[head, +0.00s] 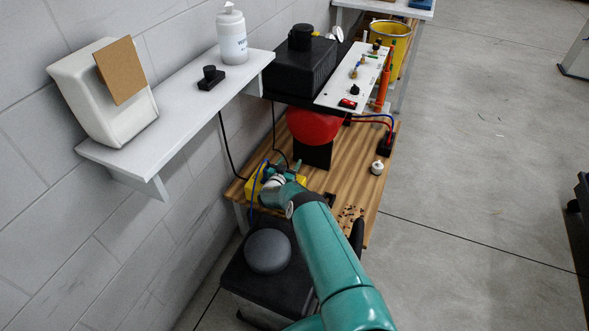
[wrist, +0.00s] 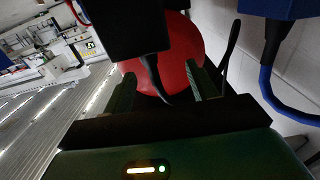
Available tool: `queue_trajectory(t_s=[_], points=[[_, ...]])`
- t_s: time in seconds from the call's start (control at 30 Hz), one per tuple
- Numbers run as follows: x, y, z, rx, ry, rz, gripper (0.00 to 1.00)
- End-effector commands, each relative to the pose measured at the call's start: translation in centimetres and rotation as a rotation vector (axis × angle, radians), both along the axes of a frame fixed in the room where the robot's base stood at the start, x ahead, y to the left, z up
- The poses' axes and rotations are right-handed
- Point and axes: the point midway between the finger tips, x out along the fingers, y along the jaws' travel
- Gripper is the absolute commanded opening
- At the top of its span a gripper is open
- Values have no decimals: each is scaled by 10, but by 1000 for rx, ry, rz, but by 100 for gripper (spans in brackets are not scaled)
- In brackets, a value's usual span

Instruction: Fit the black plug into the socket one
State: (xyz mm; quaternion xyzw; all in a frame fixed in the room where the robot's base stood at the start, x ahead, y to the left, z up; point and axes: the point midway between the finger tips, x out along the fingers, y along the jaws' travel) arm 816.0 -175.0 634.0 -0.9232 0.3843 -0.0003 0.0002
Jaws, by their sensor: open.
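In the wrist view a black block, apparently the black plug (wrist: 125,25), hangs close in front of my gripper (wrist: 165,84), with a black cord (wrist: 154,76) curving down from it. The two fingers are apart, and nothing is clearly held between them. A blue plug (wrist: 275,35) with a blue cord (wrist: 276,88) is at the upper right. In the head view my gripper (head: 284,180) is low over the wooden bench beside a yellow box (head: 251,187); the arm partly hides this spot. I cannot tell which opening is socket one.
The wooden bench (head: 345,185) holds a red rounded thing (head: 313,125), a black block with red and blue cables (head: 385,144) and a white knob (head: 377,168). A white wall shelf (head: 185,95) is at left. A stool (head: 268,250) stands below.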

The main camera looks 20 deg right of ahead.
Motion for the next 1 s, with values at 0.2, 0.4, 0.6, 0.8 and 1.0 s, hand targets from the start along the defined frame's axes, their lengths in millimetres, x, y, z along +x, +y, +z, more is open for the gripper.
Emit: queue_trajectory(t_s=[0.2,0.4,0.6,0.8,1.0], points=[[-11,3,21,1,1,1,58],[-27,6,41,-1,1,0,58],[-45,10,63,-1,1,2,58],[-73,16,78,-1,1,1,58],[-104,23,91,-1,1,1,58]])
